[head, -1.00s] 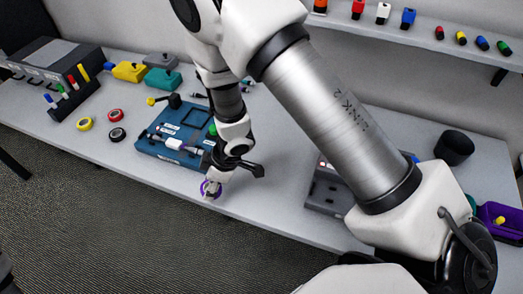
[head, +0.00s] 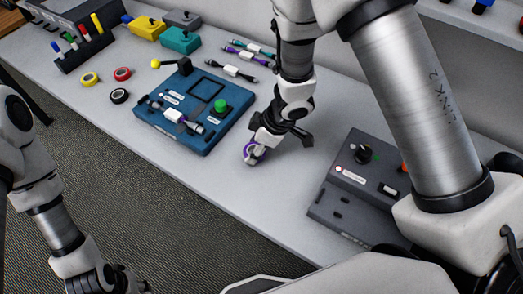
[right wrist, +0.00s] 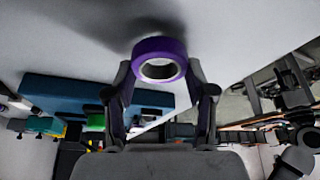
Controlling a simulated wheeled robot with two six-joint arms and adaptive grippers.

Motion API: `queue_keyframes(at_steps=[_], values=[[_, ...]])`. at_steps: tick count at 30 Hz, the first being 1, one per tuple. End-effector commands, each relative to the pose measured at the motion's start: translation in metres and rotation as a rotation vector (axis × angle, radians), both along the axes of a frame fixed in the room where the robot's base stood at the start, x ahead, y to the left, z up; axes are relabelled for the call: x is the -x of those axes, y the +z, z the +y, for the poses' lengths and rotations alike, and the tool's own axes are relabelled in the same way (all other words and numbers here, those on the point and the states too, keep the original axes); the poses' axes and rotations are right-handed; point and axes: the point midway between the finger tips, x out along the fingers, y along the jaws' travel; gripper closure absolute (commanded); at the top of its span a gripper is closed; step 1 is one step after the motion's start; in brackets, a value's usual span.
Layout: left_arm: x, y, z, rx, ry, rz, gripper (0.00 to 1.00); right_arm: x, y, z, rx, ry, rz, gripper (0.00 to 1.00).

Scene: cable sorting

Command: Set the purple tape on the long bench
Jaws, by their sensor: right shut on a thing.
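The purple tape (head: 249,158) is a roll held by my right gripper (head: 256,146), over the long bench (head: 222,192) just right of the blue board. In the right wrist view the tape (right wrist: 160,46) sits between the two fingertips of my right gripper (right wrist: 160,72), which is shut on it. Its hole faces the camera, and a dark shadow lies on the bench beside it. I cannot tell whether the tape touches the bench. My left gripper (head: 108,284) is at the bottom left, in front of the bench; its fingers are unclear.
The blue board (head: 205,137) carries a green button and a white-labelled cable. Yellow (head: 89,79), red (head: 122,73) and black (head: 119,96) tapes lie left of it. A grey control box (head: 340,210) stands to the right. The bench between board and box is clear.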

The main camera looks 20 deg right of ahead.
Motion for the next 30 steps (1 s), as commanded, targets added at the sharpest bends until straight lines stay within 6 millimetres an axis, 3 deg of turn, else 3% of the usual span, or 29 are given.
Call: queue_keyframes(at_steps=[1, 13, 14, 15, 16, 25, 30], values=[[0.000, -0.018, 0.000, 0.000, 0.000, 0.000, 0.60, -0.001, -0.015, 0.000, 0.001, 0.002, -0.003, 0.74], [-0.001, -0.015, 0.000, 0.000, 0.000, -0.001, 0.60, 0.000, -0.015, 0.000, 0.000, 0.002, -0.001, 0.79], [-0.001, -0.015, 0.000, 0.000, 0.000, -0.001, 0.60, 0.000, -0.015, 0.000, 0.000, 0.002, -0.001, 0.42], [-0.001, -0.014, 0.000, 0.000, 0.000, -0.001, 0.60, -0.001, -0.014, 0.000, 0.000, 0.002, -0.001, 0.27], [-0.001, -0.014, 0.000, 0.000, 0.000, -0.001, 0.60, -0.001, -0.014, 0.000, 0.000, 0.002, -0.001, 0.20], [-0.001, -0.014, 0.000, 0.000, -0.001, -0.001, 0.60, -0.001, -0.013, 0.000, 0.000, 0.003, -0.002, 0.20], [-0.001, -0.007, 0.000, 0.000, -0.001, -0.001, 0.60, 0.001, 0.004, -0.004, -0.001, 0.001, -0.002, 0.20]])
